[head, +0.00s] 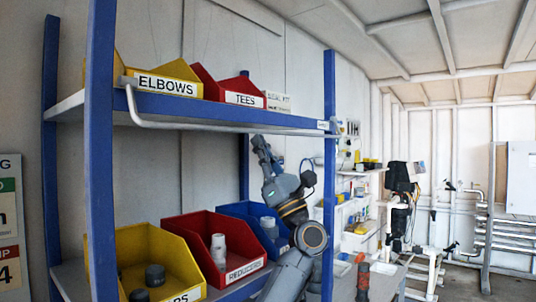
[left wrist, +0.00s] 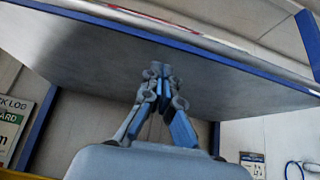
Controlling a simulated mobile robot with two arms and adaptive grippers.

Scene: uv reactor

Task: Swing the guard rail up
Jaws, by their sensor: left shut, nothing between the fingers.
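The guard rail (head: 200,126) is a thin white bar along the front of the upper blue shelf (head: 215,110). It hangs low, its long bar just below the shelf's front edge, with a bent end at the left post. My left gripper (head: 258,140) points up just below the rail towards its right part. Its fingers are together and empty. In the left wrist view the shut fingertips (left wrist: 157,70) show against the grey underside of the shelf (left wrist: 90,60); I cannot tell if they touch anything. I cannot make out the rail for sure there. My right gripper is not in view.
Yellow ELBOWS (head: 165,82) and red TEES (head: 230,90) bins stand on the upper shelf. Yellow (head: 180,250), red (head: 205,230) and blue (head: 240,212) bins stand on the lower shelf. A blue post (head: 329,170) rises right of my left arm.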

